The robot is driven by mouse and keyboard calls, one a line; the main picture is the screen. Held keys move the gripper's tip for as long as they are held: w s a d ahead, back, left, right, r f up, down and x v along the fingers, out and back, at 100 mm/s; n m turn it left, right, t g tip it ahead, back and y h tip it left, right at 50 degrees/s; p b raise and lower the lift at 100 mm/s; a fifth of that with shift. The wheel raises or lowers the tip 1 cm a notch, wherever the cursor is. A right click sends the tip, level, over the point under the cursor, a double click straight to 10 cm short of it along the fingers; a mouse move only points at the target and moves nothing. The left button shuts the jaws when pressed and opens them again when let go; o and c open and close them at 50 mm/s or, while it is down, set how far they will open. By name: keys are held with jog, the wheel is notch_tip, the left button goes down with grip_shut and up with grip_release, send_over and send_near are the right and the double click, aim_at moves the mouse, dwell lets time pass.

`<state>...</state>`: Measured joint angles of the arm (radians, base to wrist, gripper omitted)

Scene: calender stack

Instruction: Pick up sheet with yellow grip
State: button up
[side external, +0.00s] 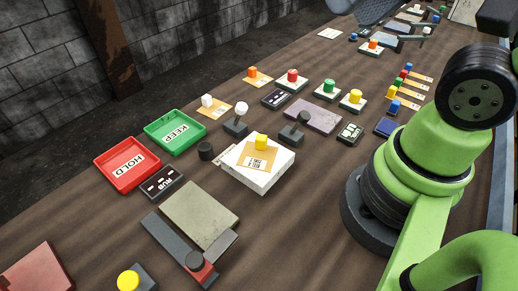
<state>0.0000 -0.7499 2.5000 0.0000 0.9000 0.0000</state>
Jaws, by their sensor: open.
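An orange-tan sheet (253,161) with a printed label lies on top of a white block (262,184) near the middle of the table. A yellow grip (261,141) stands upright on the sheet toward its far edge. Nothing covers the sheet or its grip. My green arm stands at the right, apart from the white block. My gripper does not show in this view.
A red HOLD tray (104,158) and a green KEEP tray (152,143) stand left of the block. A small white-topped joystick (237,122), a dark joystick (297,130) and a black knob (206,151) stand close to it. Several gripped sheets and plates lie behind.

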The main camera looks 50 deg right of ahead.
dwell(0.3)
jog(key=m+g+y, duration=0.2)
jog(key=m+g, duration=0.7)
jog(key=m, duration=0.1)
send_over(260, 138)
jog(key=d, duration=0.2)
jog(key=f, duration=2.2)
jog(key=shift+d+f, duration=0.1)
jog(key=shift+d, duration=0.1)
jog(key=shift+n, duration=0.3)
jog(key=shift+w+a+x, duration=0.1)
jog(key=shift+w+x, duration=0.05)
jog(key=shift+x, duration=1.2)
jog(key=shift+w+a+x, duration=0.1)
jog(key=shift+w+x, duration=0.05)
jog(key=shift+x, duration=1.25)
grip_shut()
